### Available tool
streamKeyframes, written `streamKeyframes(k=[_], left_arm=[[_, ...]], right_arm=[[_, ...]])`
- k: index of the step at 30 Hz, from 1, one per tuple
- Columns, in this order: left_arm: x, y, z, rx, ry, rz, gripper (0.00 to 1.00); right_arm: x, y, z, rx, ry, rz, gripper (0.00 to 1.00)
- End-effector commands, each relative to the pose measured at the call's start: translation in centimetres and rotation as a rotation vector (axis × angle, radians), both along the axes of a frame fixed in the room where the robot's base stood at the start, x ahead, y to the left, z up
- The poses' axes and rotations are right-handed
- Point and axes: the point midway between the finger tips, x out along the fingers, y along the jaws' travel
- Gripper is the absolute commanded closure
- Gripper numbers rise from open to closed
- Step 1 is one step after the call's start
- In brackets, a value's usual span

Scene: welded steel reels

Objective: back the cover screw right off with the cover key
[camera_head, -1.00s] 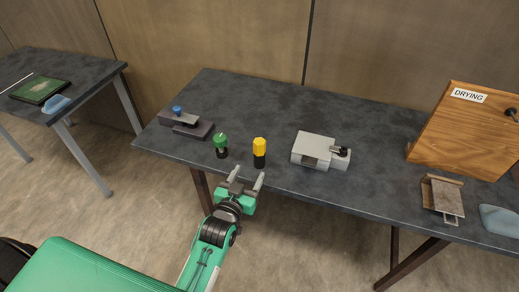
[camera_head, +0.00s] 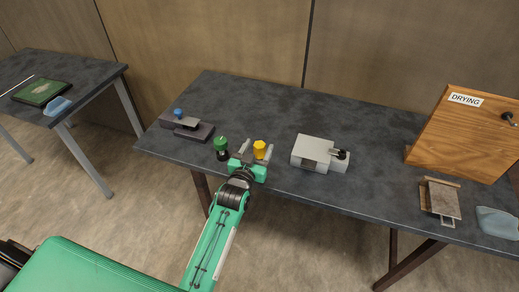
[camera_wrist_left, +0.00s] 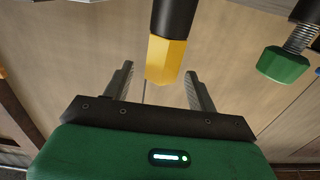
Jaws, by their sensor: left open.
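My left gripper (camera_head: 253,146) is open at the table's front edge, its fingers on either side of a yellow-topped tool (camera_head: 259,148). In the left wrist view the yellow faceted end (camera_wrist_left: 165,60) with its black body lies between the open fingers, with gaps beside it. A green-topped piece (camera_head: 221,143) on a black base stands just left; the left wrist view shows its green knob (camera_wrist_left: 284,64) and a ridged shaft. A grey metal box (camera_head: 313,149) stands to the right with a black knob (camera_head: 342,154). I cannot tell which piece is the cover key. My right gripper is not in view.
A dark clamp-like fixture with a blue knob (camera_head: 178,112) stands at the left of the table (camera_head: 270,100). At the right are a wooden DRYING board (camera_head: 460,135), a small plate stand (camera_head: 440,198) and a blue cloth-like piece (camera_head: 498,222). The table's back middle is clear.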

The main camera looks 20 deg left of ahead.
Motion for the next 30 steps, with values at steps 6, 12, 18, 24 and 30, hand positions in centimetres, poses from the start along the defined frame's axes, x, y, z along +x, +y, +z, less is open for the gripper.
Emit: streamKeyframes(k=[6,12,18,24,30], left_arm=[[3.0,-0.1,0.1,0.0,-0.002,0.0,0.42],[3.7,-0.1,-0.1,0.0,-0.002,0.0,0.42],[3.7,-0.1,-0.1,0.0,-0.001,0.0,0.52],[3.6,-0.1,-0.1,0.0,-0.001,0.0,0.91],[3.6,-0.1,-0.1,0.0,-0.002,0.0,0.92]], right_arm=[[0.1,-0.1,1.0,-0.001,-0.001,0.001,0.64],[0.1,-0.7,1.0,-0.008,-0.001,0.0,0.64],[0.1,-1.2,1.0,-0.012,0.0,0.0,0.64],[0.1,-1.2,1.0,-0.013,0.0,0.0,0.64],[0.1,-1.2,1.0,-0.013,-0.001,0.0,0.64]])
